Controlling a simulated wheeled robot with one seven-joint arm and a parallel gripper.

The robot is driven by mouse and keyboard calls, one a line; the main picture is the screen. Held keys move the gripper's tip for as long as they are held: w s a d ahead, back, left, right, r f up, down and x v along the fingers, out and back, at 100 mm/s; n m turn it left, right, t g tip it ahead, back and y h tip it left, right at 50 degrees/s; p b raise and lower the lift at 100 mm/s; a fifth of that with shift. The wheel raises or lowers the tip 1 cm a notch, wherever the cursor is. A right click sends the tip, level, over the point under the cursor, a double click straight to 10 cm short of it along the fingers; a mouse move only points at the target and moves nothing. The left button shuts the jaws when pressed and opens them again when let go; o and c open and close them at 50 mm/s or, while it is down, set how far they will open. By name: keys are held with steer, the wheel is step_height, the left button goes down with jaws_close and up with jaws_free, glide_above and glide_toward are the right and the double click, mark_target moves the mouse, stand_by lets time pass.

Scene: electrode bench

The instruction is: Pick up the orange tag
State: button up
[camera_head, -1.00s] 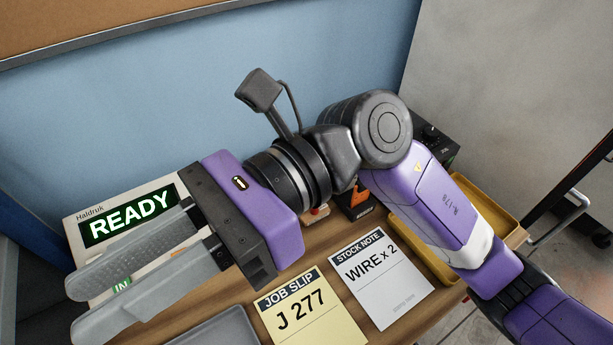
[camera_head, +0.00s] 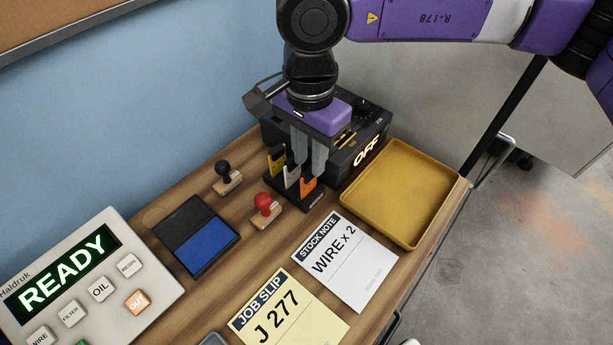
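The orange tag (camera_head: 308,187) stands upright at the right end of a small dark rack (camera_head: 314,203), to the right of a white tag (camera_head: 292,176) and a yellow tag (camera_head: 277,158). My gripper (camera_head: 309,166) points down over the rack. Its two grey fingers are apart with a gap between them, and nothing shows held. The fingertips are close above the orange tag and behind the white tag's top in the picture. I cannot tell whether they touch or straddle the orange tag.
A black box with a lit OFF sign (camera_head: 368,152) stands close behind the rack. A yellow tray (camera_head: 440,200) is to the right. A red-knobbed stamp (camera_head: 265,208), a black-knobbed stamp (camera_head: 226,178), a blue ink pad (camera_head: 205,245) and the READY panel (camera_head: 125,287) are to the left.

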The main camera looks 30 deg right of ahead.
mark_target(309, 182)
steer(key=f, duration=0.3)
steer(key=f+p, duration=0.1)
steer(key=f, duration=0.2)
steer(key=shift+s+a+f, duration=0.2)
steer(key=shift+f, duration=0.05)
jaws_close()
